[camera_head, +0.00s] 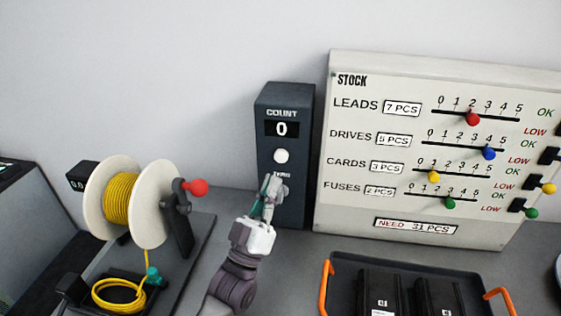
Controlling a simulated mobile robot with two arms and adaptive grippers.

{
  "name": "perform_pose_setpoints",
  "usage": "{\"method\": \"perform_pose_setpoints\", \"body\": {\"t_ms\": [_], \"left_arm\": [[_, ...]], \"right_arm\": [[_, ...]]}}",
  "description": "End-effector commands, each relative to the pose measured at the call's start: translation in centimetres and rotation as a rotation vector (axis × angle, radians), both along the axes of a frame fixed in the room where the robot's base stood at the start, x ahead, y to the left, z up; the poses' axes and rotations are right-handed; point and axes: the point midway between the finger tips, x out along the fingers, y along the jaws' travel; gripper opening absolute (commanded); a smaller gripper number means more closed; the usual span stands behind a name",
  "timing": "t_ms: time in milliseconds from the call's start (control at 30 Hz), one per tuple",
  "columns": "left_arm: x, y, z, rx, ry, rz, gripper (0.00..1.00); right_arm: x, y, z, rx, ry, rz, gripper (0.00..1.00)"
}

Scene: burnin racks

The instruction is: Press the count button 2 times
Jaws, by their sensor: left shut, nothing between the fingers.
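The count box (265,104) is a dark grey upright housing against the wall, marked COUNT. Its display (282,129) reads 0. The round white count button (281,156) is below the display and fully visible. My left gripper (268,184) is shut and empty, with its tips just below and slightly left of the button, in front of the box's lower face. It partly hides a small label there. I cannot tell how far the tips are from the box. My right gripper is not in view.
A yellow cable reel (153,200) with a red crank knob (196,187) stands at left. A STOCK board (350,150) with coloured sliders is at right. In front of it, a dark tray (345,262) with orange handles holds black boxes.

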Motion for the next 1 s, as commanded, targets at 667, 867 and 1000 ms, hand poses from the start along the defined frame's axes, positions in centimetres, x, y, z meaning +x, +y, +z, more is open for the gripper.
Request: {"method": "perform_pose_setpoints", "body": {"t_ms": [667,867,1000], "left_arm": [[5.4,-1.1,0.0,0.000,0.000,0.000,0.00],[5.4,-1.1,0.0,0.000,0.000,0.000,0.00],[5.4,-1.1,0.0,0.000,0.000,0.000,0.00]], "right_arm": [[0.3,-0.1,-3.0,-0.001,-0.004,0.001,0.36],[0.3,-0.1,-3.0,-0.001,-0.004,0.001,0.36],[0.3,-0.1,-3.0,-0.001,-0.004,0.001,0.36]]}}
